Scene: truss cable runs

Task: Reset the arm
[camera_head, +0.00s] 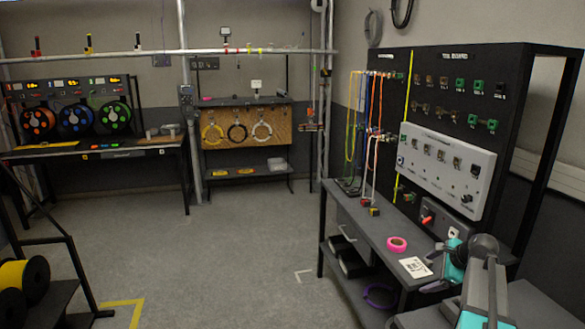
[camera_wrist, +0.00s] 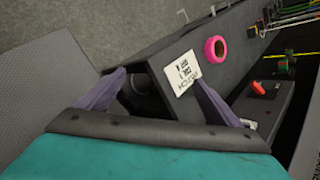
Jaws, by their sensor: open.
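My arm is in the lower right of the head view, folded beside the front end of the workbench (camera_head: 375,222). In the wrist view my gripper (camera_wrist: 160,97) is open, its two grey-purple fingers spread wide with nothing between them. Beyond the fingers are a white printed card (camera_wrist: 182,73) and a pink tape roll (camera_wrist: 215,49), both apart from the fingers. In the head view the card (camera_head: 415,267) and the tape roll (camera_head: 397,244) lie on the bench top near my arm.
A tool board (camera_head: 455,95) with a grey panel (camera_head: 446,172) rises behind the bench. Coloured cables hang at its left end. A purple coil (camera_head: 380,296) lies on the lower shelf. Spools (camera_head: 75,118) stand on the far left table. The middle floor is clear.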

